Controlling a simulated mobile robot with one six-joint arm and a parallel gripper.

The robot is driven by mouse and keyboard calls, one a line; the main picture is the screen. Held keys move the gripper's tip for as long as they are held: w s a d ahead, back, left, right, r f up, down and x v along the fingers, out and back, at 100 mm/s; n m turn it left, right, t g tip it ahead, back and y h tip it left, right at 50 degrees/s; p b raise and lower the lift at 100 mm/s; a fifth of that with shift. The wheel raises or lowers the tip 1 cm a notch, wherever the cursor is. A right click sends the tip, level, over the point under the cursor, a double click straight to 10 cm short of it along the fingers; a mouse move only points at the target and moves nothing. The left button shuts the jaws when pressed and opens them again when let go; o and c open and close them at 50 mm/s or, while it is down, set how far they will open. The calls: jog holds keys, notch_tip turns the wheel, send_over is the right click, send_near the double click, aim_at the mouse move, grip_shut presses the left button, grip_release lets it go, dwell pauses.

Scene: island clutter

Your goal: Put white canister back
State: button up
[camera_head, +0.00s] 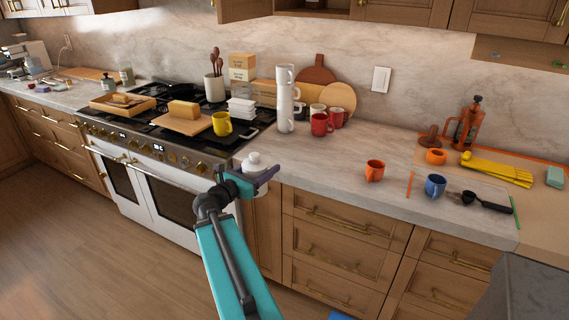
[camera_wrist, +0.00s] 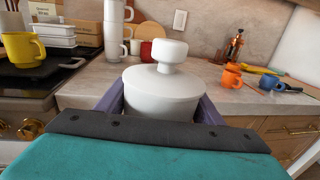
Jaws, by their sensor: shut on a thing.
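The white canister (camera_wrist: 162,92) has a round lid with a knob and is upright between the two purple fingers of my gripper (camera_wrist: 160,105) in the wrist view. My gripper is shut on its body. In the head view the white canister (camera_head: 252,162) shows at the end of my teal arm, and my gripper (camera_head: 256,181) is around its lower part. It appears in front of the counter edge, beside the stove's right end.
Stacked white cups (camera_head: 285,98), a red mug (camera_head: 321,124) and a round board (camera_head: 338,97) stand at the back of the counter (camera_head: 335,160). A yellow mug (camera_head: 222,124) is on the stove. An orange mug (camera_head: 375,170) and blue mug (camera_head: 435,185) stand right. The middle counter is clear.

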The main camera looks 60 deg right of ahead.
jog(key=w+a+f+n+t, duration=0.2)
jog(key=w+a+t, duration=0.2)
jog(key=w+a, duration=0.7)
jog(key=w+a+f+n+t, duration=0.25)
jog(key=w+a, duration=0.45)
jog(key=a, duration=0.8)
jog(key=w+a+f+n+t+y, duration=0.1)
jog(key=w+a+n+t, duration=0.1)
jog(key=a, duration=1.2)
jog(key=w+a+f+n+t+y, duration=0.1)
jog(key=a+t, duration=0.3)
jog(key=a, duration=1)
jog(key=shift+w+f+n+y, duration=0.45)
jog(key=shift+n+y, duration=0.1)
jog(key=shift+y, duration=0.25)
jog(key=shift+s, duration=0.2)
